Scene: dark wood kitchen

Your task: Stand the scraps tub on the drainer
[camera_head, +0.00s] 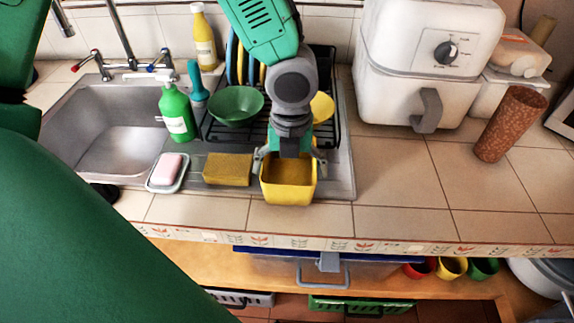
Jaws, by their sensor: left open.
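The yellow scraps tub (288,191) is at the front edge of the metal draining board (340,178), upright, with its open top facing up. My left gripper (290,160) is right over the tub, pointing down, with its fingers apart near the two sides of the rim. It is open; whether the fingers touch the tub I cannot tell. The dark wire drainer (329,130) stands behind, holding plates, a green bowl (237,105) and a yellow item, partly hidden by my arm. My right gripper is not in view.
A yellow sponge (227,169) lies just left of the tub, with a soap dish (167,173) farther left. A green bottle (177,113) and the sink (110,130) are beyond. A white air fryer (425,65) and brown cylinder (510,123) stand right. Front-right counter is clear.

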